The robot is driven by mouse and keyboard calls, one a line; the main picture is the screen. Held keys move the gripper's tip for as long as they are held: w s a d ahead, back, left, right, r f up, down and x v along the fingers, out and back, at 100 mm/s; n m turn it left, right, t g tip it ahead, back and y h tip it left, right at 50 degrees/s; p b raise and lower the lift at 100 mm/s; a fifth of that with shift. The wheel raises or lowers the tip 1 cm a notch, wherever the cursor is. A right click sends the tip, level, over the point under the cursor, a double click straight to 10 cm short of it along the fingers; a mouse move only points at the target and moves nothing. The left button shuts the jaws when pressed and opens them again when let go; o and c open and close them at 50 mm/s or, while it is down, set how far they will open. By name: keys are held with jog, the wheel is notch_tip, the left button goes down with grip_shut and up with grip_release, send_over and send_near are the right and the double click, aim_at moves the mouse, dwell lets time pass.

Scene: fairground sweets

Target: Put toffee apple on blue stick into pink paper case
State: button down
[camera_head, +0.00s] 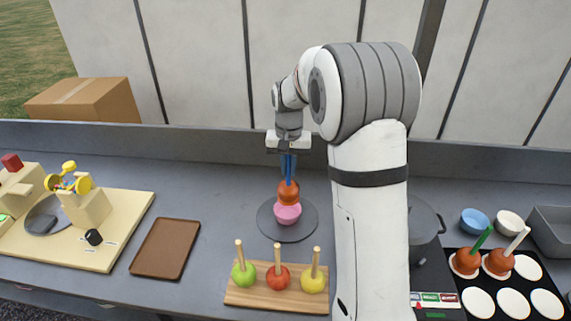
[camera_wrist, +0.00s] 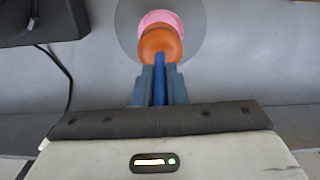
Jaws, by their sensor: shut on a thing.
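My gripper (camera_head: 287,158) is shut on the blue stick (camera_head: 288,167) of an orange-brown toffee apple (camera_head: 289,191). The apple is upright, directly above or in the mouth of the pink paper case (camera_head: 287,213), which stands on a round grey plate (camera_head: 267,225). In the wrist view my gripper (camera_wrist: 159,72) holds the blue stick (camera_wrist: 160,88) between its fingers. The apple (camera_wrist: 160,43) there overlaps the pink case (camera_wrist: 162,18). I cannot tell whether the apple rests on the case's bottom.
A wooden board (camera_head: 258,297) with green, red and yellow apples on sticks stands in front. A brown tray (camera_head: 165,249) lies left. At right are a dark pot (camera_head: 424,228), two bowls and a black tray holding toffee apples on green and white sticks.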

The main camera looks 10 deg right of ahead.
aim_at(288, 186)
jog(key=shift+a+f+b, duration=0.1)
jog(key=shift+f+b, duration=2)
jog(key=shift+f, duration=1.6)
jog(key=c, duration=1.4)
grip_release()
